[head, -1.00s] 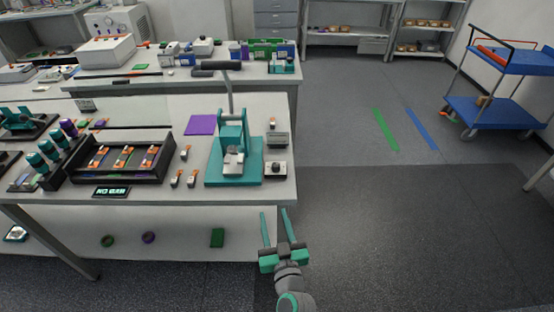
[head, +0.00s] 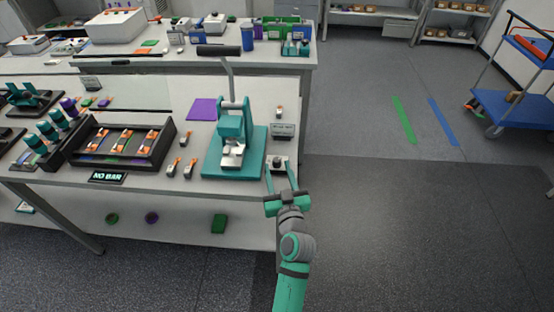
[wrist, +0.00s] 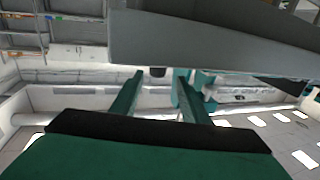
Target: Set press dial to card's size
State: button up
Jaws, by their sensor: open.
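The teal press (head: 233,145) stands near the right end of the bench, its black-gripped lever raised. The dial (head: 278,162), a black knob on a small pale box, sits at the bench's front right corner beside the press base. A small grey card or sign (head: 283,130) stands behind the dial; its text is too small to read. My gripper (head: 277,174) is open and empty, its teal fingers pointing at the dial at the bench edge. In the wrist view, a small dark shape, perhaps the knob (wrist: 157,72), shows between the fingertips (wrist: 159,78). I cannot tell whether they touch it.
A black tray (head: 88,157) with orange-and-silver pieces and a "NO BAR" sign (head: 108,177) are left of the press. Small clips (head: 173,166) and a purple mat (head: 206,109) lie near it.

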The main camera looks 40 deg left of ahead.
aim_at(279, 163)
jog(key=shift+x, duration=2.4)
jog(key=shift+w+d, duration=0.15)
grip_shut()
jog(key=shift+w+d, duration=0.1)
